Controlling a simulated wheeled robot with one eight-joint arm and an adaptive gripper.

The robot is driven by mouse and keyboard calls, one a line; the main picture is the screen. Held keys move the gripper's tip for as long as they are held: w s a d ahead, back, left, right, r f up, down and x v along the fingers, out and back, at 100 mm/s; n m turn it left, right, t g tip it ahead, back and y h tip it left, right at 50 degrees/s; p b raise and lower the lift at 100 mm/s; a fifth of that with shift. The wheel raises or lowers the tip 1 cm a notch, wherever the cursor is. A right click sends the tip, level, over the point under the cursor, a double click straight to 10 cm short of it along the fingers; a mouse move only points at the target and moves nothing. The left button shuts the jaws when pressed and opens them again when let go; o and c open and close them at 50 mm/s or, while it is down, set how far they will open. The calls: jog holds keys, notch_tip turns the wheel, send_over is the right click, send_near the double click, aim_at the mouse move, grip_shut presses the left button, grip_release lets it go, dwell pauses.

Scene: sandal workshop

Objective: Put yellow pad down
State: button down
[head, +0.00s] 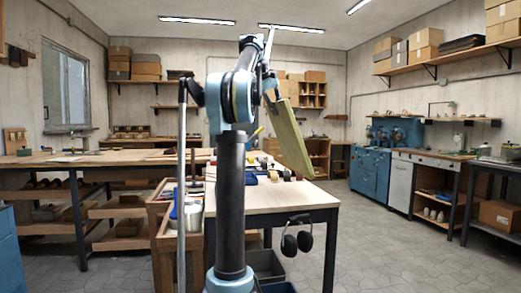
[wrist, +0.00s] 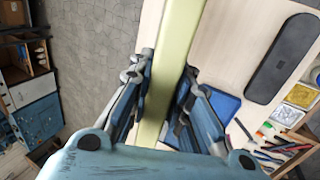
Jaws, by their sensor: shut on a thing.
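The yellow pad (head: 289,138) is a flat, pale yellow-green slab. In the head view it hangs tilted beside my arm, above the light wooden table (head: 262,199). In the wrist view the yellow pad (wrist: 176,62) shows edge-on as a long strip running up between the fingers. My gripper (wrist: 166,78) is shut on it, with one finger on each side. In the head view my arm hides most of the gripper. The pad is apart from the table top in the head view.
Headphones (head: 296,240) hang at the table's front edge. A wooden cart (head: 167,240) stands left of the table. Some table top is bare.

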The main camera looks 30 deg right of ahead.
notch_tip(320, 180, down, 9)
jog(key=shift+f, duration=0.15)
dwell(0.7)
jog(key=c, duration=1.5)
grip_release()
jog(key=v, duration=1.2)
jog(key=shift+s, duration=0.1)
